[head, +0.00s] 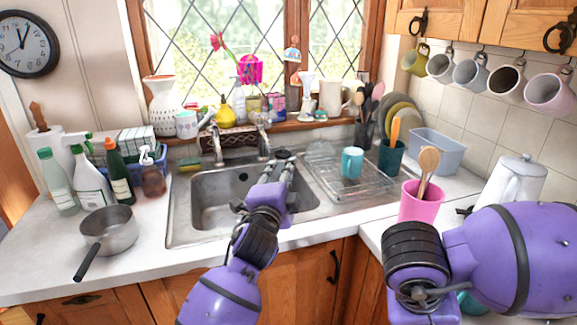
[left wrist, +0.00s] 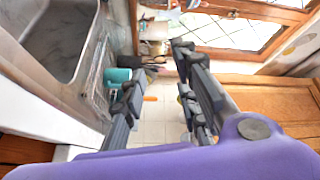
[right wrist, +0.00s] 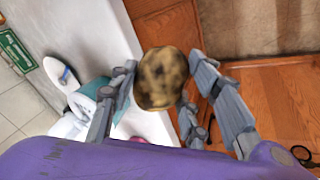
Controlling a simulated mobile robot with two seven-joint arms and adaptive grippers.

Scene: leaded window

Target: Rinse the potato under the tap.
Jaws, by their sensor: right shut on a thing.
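The potato (right wrist: 160,78), brown with dark mottling, is held between the fingers of my right gripper (right wrist: 160,72) in the right wrist view. The wooden cabinet fronts and a pale counter edge are behind it. In the head view my right arm fills the lower right and the potato is not seen. My left gripper (head: 284,158) reaches over the right part of the metal sink (head: 205,190). In the left wrist view its fingers (left wrist: 158,78) are apart with nothing between them. Two taps stand behind the sink, a left tap (head: 216,148) and a right tap (head: 262,140).
A wire drying rack (head: 335,182) with a teal mug (head: 351,162) sits right of the sink. A pink utensil cup (head: 421,203) and a white pot (head: 512,183) stand on the right counter. A saucepan (head: 108,232) and several bottles occupy the left counter.

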